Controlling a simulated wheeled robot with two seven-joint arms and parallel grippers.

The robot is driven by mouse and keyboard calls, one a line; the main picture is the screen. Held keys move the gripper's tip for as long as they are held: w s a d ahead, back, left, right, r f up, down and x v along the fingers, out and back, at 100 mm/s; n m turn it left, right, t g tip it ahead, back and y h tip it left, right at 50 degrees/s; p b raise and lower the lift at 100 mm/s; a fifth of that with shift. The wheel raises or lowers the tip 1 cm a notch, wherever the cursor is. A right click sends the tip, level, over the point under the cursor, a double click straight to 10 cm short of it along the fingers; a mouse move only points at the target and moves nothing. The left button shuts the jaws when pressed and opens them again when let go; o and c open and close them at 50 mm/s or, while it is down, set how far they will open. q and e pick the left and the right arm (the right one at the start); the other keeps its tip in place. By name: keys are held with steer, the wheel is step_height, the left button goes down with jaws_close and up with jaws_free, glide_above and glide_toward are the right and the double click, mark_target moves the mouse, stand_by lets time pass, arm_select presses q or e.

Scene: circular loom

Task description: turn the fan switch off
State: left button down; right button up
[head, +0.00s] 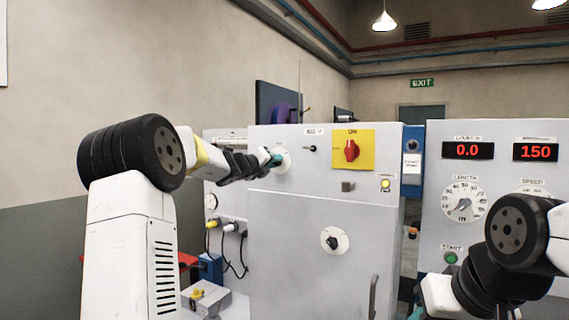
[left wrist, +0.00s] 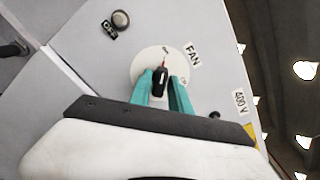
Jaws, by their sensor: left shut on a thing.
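The fan switch is a black knob (left wrist: 160,80) with a red pointer line on a round white plate (left wrist: 146,64), beside a FAN label (left wrist: 193,55). In the left wrist view its pointer faces a small mark at the plate's top edge; the marks are too small to read surely. In the head view the white plate (head: 284,153) is at the cabinet's upper left, partly hidden by my left gripper (head: 275,160). The teal fingers (left wrist: 162,95) of my left gripper are shut on the knob, one on each side. My right gripper (head: 418,313) is barely visible at the bottom edge.
The grey cabinet also has a red rotary switch (head: 351,151) on a yellow plate, a lower black knob (head: 333,242) and a door handle (head: 373,297). A control panel (head: 436,215) with red displays stands at the right. Cables (head: 236,262) hang at the left.

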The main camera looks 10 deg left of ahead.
arm_select(q)
steer(key=c, duration=1.4)
jaws_free()
steer(key=v, duration=0.7)
